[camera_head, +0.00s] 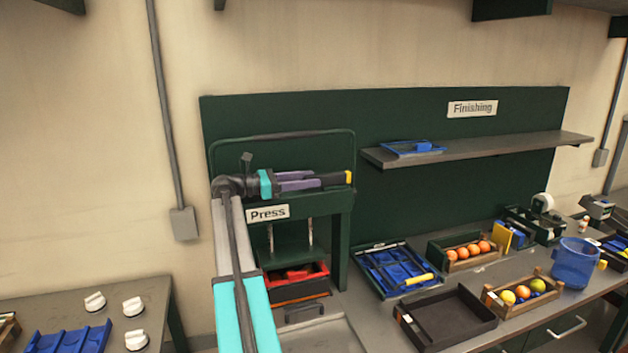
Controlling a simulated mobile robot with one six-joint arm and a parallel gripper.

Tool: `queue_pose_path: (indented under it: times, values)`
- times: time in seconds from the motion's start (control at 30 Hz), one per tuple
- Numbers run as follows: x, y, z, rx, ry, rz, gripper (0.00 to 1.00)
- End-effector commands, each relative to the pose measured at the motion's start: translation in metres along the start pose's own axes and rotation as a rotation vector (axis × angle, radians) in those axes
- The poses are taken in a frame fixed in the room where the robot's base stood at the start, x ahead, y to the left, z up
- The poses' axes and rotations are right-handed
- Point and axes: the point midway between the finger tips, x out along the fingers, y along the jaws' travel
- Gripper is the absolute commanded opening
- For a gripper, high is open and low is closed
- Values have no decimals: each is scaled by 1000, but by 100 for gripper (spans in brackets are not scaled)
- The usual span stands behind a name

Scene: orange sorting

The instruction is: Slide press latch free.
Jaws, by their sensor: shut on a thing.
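The press (342,235) is a dark green frame with a "Press" label on its front, standing on the bench left of centre. My gripper (318,180) reaches across the top of the press from the left, its purple fingers pointing right. It is shut on a dark piece with a yellow end (348,177) at the upper right of the press, which appears to be the latch. The fingers hide part of this piece, and I cannot tell how far it has slid. My arm covers the left side of the press.
A red-and-black bin (297,293) sits under the press. Right of it are a blue-lined tray (365,262), an empty black tray (465,327), fruit crates (493,307) and a blue bucket (574,266). A shelf (500,149) juts out at the upper right.

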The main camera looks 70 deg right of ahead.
Motion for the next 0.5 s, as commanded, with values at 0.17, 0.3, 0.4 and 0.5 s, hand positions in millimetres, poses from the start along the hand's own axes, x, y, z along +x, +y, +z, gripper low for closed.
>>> queue_pose_path:
  times: [0.17, 0.3, 0.4, 0.5]
  values:
    - [-28, 6, 1, 0, 2, 16, 38]
    - [-39, 8, 0, -1, 2, 18, 38]
    - [-47, 10, -1, -3, 0, 18, 38]
    - [-56, 14, -2, -5, -5, 19, 38]
